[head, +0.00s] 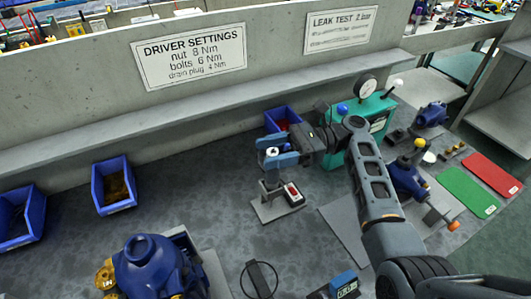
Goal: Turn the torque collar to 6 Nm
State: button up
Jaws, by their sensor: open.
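My gripper (276,152) reaches in from the right, its two blue fingers apart. A small upright tool with a pale top (272,151) shows between the fingers; I cannot tell whether they touch it. It stands on a grey stand (277,209) with a red button on a light box (292,193). The torque collar cannot be made out; it may be on this tool, partly hidden by the fingers. No scale or setting can be read. The driver settings sign (192,56) reads nut 8 Nm, bolts 6 Nm, drain plug 4 Nm.
A teal unit with a gauge (367,87) stands right of my gripper. Blue bins (113,186) line the left and back. A blue pump (150,266) sits at the front left. Green (468,193) and red (492,174) mats lie right. The bench left of the stand is clear.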

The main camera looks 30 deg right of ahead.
jog(key=d+b, duration=0.1)
jog(key=d, duration=0.5)
jog(key=shift+s, duration=0.45)
jog(key=shift+f, duration=0.1)
